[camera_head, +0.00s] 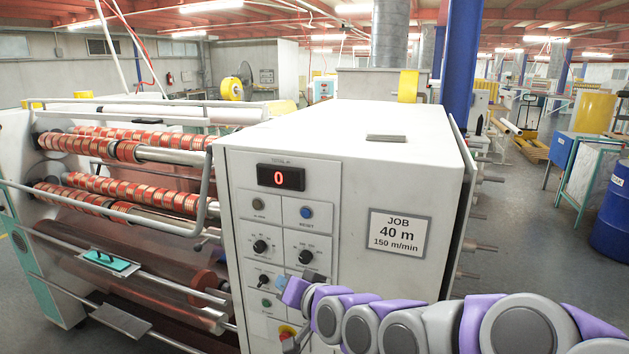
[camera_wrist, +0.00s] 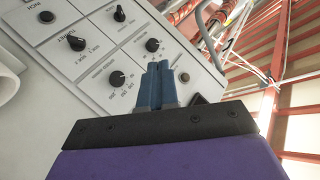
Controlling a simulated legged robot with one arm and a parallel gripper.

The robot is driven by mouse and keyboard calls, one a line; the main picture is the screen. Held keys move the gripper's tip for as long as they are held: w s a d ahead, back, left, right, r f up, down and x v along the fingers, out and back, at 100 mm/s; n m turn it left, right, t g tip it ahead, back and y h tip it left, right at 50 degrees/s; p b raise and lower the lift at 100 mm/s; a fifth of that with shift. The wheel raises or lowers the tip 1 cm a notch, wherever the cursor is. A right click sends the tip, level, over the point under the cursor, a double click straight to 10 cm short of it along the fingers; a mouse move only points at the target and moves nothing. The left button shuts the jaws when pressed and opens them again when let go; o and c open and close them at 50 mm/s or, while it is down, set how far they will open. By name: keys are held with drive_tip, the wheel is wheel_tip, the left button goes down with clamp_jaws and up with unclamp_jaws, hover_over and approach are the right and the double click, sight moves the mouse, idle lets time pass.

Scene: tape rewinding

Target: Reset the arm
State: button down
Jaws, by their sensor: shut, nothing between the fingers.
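My arm reaches in from the lower right of the head view, in front of the white machine (camera_head: 400,240). My gripper (camera_head: 281,283) is at the lower part of the control panel (camera_head: 232,190). In the wrist view my gripper (camera_wrist: 158,66) has its two blue fingers together and empty, over the panel among the knobs. I cannot tell whether the fingertips touch the panel. A black knob (camera_wrist: 116,78) shows left of the fingers, another knob (camera_wrist: 152,45) beyond them, and a dark button (camera_wrist: 184,77) to their right.
The display (camera_head: 281,177) reads 0. A sign (camera_head: 399,233) reads JOB 40 m, 150 m/min. A red and yellow button (camera_head: 287,331) is below my gripper. Rollers with red tape rolls (camera_head: 120,193) are on the left. A blue barrel (camera_head: 613,215) stands at the right, with open floor before it.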

drive_tip(key=s+d+f+n+g+h, duration=0.1)
drive_tip(key=s+d+f+g+h, duration=0.25)
drive_tip(key=s+d, duration=0.4)
drive_tip(key=s+d+f+n+g+h, duration=0.15)
drive_tip(key=s+d+f+g, duration=0.3)
drive_tip(key=s, duration=0.65)
drive_tip(key=s+d+f+m+g+h, duration=0.1)
drive_tip(key=s+d, duration=0.3)
drive_tip(key=s, duration=0.6)
drive_tip(key=s+d+f+g+h, duration=0.1)
drive_tip(key=s+d+g, duration=0.3)
drive_tip(key=s, duration=0.6)
drive_tip(key=shift+m+h, duration=0.35)
drive_tip(key=shift+h, duration=0.35)
